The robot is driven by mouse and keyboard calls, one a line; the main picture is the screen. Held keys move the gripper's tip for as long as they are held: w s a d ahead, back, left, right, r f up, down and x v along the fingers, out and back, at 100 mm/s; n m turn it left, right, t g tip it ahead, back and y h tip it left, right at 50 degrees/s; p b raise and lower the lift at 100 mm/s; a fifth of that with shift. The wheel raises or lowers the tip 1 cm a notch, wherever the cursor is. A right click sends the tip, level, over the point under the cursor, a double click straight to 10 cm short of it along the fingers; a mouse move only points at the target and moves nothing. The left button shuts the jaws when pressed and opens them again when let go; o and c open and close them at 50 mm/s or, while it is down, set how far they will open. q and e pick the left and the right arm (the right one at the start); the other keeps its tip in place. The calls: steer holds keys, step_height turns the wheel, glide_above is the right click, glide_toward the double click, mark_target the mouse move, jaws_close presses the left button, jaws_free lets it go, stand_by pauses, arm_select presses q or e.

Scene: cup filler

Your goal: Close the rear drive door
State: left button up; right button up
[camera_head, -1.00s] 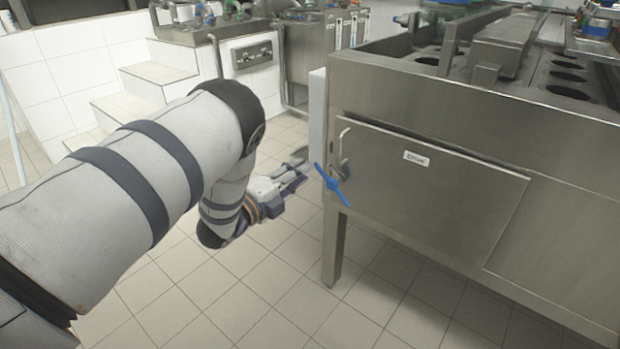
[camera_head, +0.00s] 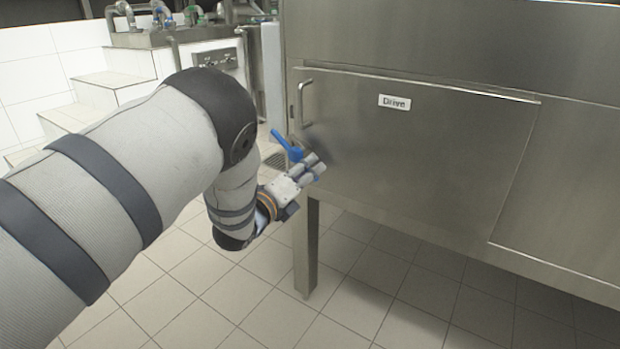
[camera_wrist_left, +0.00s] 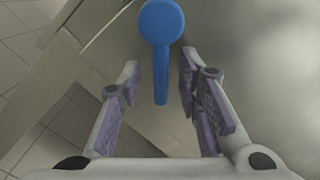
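The drive door (camera_head: 420,160) is a flat steel panel labelled "Drive" on the front of the steel machine. It looks flush with the machine's front, with a vertical bar handle (camera_head: 301,103) at its left edge. A blue latch handle (camera_head: 287,146) is at the left end of the machine, below the bar handle. My left gripper (camera_head: 315,166) is in front of the lower left of the door, just right of and below the blue handle. In the left wrist view, its fingers (camera_wrist_left: 160,95) are apart, with the blue handle (camera_wrist_left: 161,25) ahead and its stem pointing between them. My right gripper is not in view.
The machine's leg (camera_head: 306,250) stands below the gripper. White tiled steps (camera_head: 95,95) and other steel equipment (camera_head: 190,40) stand at the back left. The tiled floor (camera_head: 220,300) in front of the machine is clear.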

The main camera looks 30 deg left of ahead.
arm_select(q)
steer(key=shift+w, duration=0.45)
steer(key=shift+r, duration=0.1)
jaws_close()
steer(key=shift+a+f+m, duration=0.15)
steer(key=shift+f+m, duration=0.1)
steer(key=shift+m, duration=0.4)
steer(key=shift+a+f+m, duration=0.1)
steer(key=shift+f+m, duration=0.1)
steer(key=shift+m, duration=0.45)
steer(key=shift+a+f+m, duration=0.15)
steer(key=shift+a+m, duration=0.15)
steer(key=shift+m, duration=0.4)
steer(key=shift+w, duration=0.1)
